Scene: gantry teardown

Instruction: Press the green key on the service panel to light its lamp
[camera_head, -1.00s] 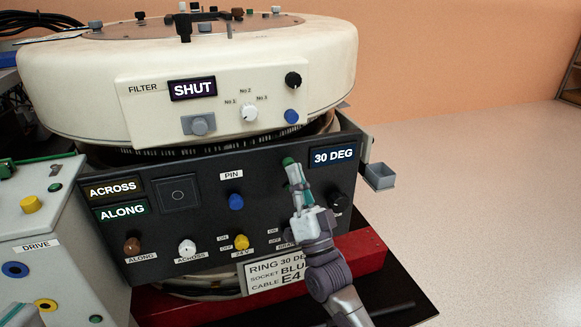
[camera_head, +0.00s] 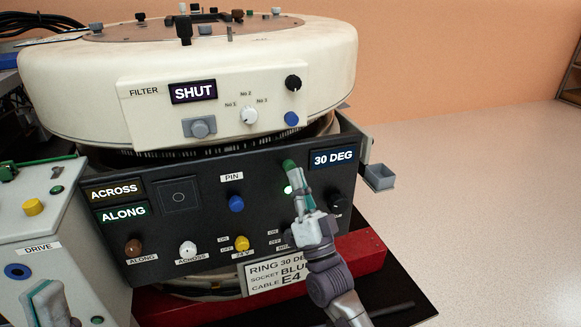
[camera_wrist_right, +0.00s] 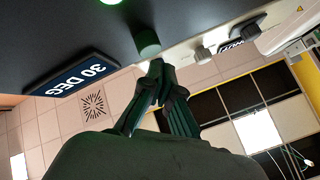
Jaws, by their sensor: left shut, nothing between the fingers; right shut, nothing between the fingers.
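The dark service panel (camera_head: 215,219) carries a green key (camera_head: 287,170) below and left of the "30 DEG" display (camera_head: 333,158). A small round lamp (camera_head: 288,189) beside the key glows bright green; its glow also shows at the top of the right wrist view (camera_wrist_right: 110,2). My right gripper (camera_head: 298,198) is shut and empty, its tips just in front of the key. In the right wrist view the tips (camera_wrist_right: 157,68) are close to the green key (camera_wrist_right: 147,43); I cannot tell whether they touch. My left gripper (camera_head: 43,292) is shut and empty at the lower left.
A blue PIN knob (camera_head: 236,203), a yellow knob (camera_head: 242,243) and a black knob (camera_head: 338,201) are on the same panel. The cream ring housing (camera_head: 90,95) overhangs above. A grey DRIVE box (camera_head: 35,225) stands left. The floor at right is clear.

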